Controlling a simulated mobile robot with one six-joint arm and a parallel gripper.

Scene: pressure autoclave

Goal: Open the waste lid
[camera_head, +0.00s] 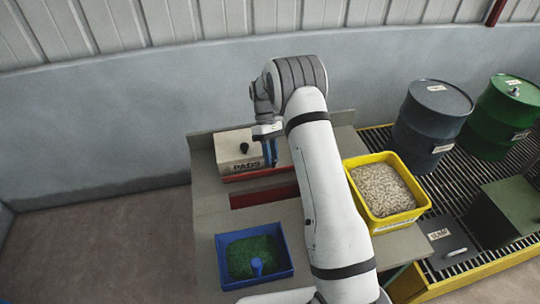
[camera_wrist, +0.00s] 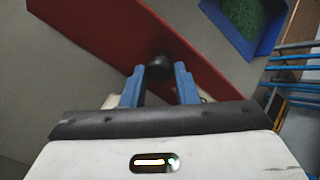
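No label reading "waste" is legible, so I cannot tell for sure which thing is the waste lid. My gripper (camera_head: 270,160) points down at the right part of this box, right of that knob. In the wrist view, the blue fingers of my gripper (camera_wrist: 159,70) are apart. A black knob (camera_wrist: 158,66) shows between their tips, with gaps at both sides. I cannot tell whether both views show the same knob.
A dark red panel (camera_head: 265,195) lies on the grey table in front of the box. A blue tray (camera_head: 285,262) with green contents is nearer, and a yellow bin of pale pellets (camera_head: 411,208) stands right. Drums and a green box (camera_head: 512,207) stand on the grating.

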